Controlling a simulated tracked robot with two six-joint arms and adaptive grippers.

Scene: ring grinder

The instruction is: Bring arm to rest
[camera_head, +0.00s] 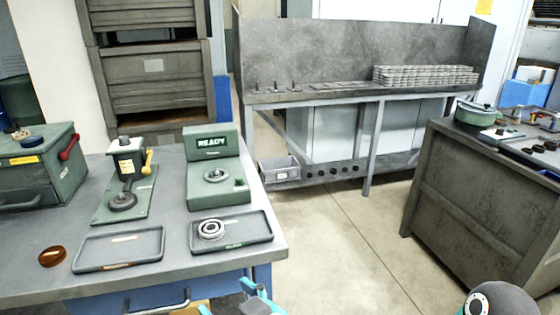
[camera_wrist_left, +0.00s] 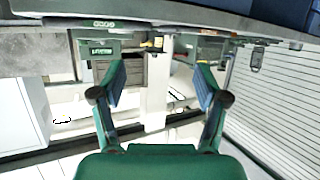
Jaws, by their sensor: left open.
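The wrist view looks tilted, with the bench edge running across the top. My right gripper is not in view; a grey rounded part of my own body shows at the bottom right of the head view.
A grey cabinet (camera_head: 470,200) stands right. Floor (camera_head: 335,240) between is clear.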

